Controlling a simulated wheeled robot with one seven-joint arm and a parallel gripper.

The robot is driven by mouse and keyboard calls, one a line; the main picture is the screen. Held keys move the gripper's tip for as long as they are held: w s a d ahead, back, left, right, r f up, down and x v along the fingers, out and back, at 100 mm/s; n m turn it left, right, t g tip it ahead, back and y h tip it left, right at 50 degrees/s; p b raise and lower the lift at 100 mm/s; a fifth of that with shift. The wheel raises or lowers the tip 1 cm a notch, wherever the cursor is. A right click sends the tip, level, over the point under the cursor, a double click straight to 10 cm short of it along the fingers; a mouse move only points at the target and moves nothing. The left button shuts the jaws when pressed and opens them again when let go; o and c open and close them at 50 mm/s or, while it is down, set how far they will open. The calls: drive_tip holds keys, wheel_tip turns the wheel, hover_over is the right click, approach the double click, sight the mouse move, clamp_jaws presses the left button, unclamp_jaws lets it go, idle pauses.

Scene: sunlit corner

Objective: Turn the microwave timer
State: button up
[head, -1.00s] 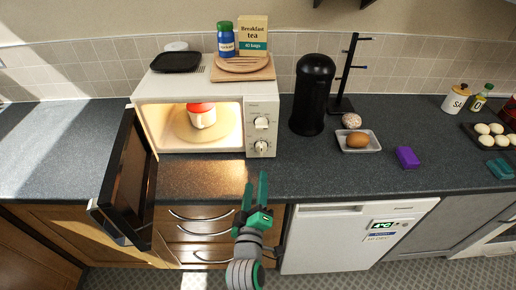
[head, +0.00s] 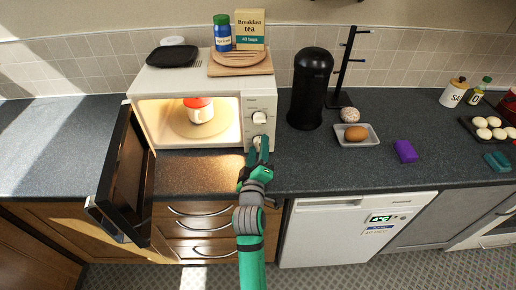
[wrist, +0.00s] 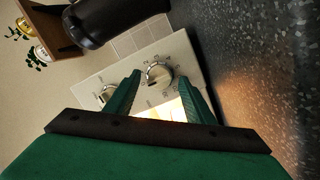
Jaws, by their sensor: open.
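The white microwave (head: 150,83) stands on the counter with its door (head: 125,165) swung wide open and its inside lit. Its right-hand panel has an upper knob (head: 260,118) and a lower knob, the lower one mostly hidden by my fingers in the head view. In the wrist view the lower knob (wrist: 159,76) has marks around it, and the upper knob (wrist: 107,94) is left of it. My gripper (head: 261,147) is open in front of the lower knob. In the wrist view its fingers (wrist: 160,97) lie either side of that knob; contact cannot be told.
A white cup with a red top (head: 199,109) is inside the microwave. A black bin-shaped canister (head: 311,88) stands just right of it. A tea box (head: 250,30), a blue jar (head: 222,34) and boards (head: 240,69) are on top. The counter in front (head: 200,177) is clear.

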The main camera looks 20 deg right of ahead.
drive_tip(key=shift+w, duration=0.15)
drive_tip(key=shift+c, duration=0.4)
drive_tip(key=c, duration=0.9)
drive_tip(key=shift+c, duration=0.2)
drive_tip(key=m, duration=0.3)
drive_tip(key=shift+m+y, duration=0.3)
drive_tip(key=m, duration=0.3)
drive_tip(key=shift+r+g, duration=0.1)
drive_tip(key=shift+g, duration=0.2)
drive_tip(key=m+y, duration=0.1)
drive_tip(key=m, duration=0.5)
drive_tip(key=shift+d, duration=0.15)
